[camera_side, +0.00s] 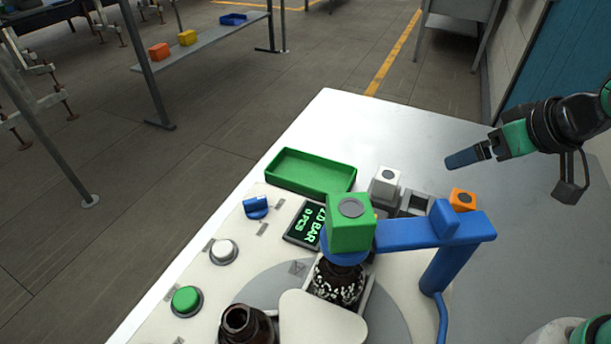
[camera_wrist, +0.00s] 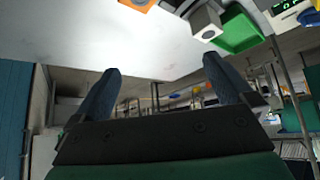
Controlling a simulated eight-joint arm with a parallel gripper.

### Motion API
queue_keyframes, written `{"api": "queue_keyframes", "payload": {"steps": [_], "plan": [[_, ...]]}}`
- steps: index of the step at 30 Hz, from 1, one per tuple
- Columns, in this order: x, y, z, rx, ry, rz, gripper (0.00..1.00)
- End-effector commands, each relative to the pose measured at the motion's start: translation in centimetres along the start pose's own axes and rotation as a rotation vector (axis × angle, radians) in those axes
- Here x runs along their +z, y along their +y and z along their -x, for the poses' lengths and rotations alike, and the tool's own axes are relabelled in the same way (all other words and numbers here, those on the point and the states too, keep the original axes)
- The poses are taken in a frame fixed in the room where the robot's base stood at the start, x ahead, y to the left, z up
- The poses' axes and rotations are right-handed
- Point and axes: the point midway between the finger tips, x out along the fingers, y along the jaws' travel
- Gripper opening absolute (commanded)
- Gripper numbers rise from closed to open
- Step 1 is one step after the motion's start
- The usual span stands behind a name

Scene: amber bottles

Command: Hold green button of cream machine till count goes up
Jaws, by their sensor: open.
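The cream machine (camera_side: 215,282) lies on the white table in the side view. Its green button (camera_side: 186,300) is at the lower left and stands untouched. My gripper (camera_side: 466,157) is far to the right of the button, raised over the table's right part. In the wrist view my gripper (camera_wrist: 161,66) has its two blue fingers wide apart with nothing between them. The display's edge shows in the wrist view (camera_wrist: 291,7); the green button does not.
A white button (camera_side: 223,251) and blue knob (camera_side: 256,207) sit above the green button. A green tray (camera_side: 310,173), white block (camera_side: 385,185) and orange block (camera_side: 462,199) stand behind.

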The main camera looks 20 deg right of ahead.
Motion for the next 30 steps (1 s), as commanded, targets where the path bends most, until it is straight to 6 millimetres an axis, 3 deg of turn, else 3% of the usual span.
{"api": "queue_keyframes", "payload": {"steps": [7, 8, 18, 30], "plan": [[0.0, 0.0, 0.0, 0.0, 0.0, 0.0, 1.0], [0.0, 0.0, 0.0, 0.0, 0.0, 0.0, 0.94], [0.0, 0.0, 0.0, 0.0, 0.0, 0.0, 0.0], [0.0, 0.0, 0.0, 0.0, 0.0, 0.0, 0.0]]}}
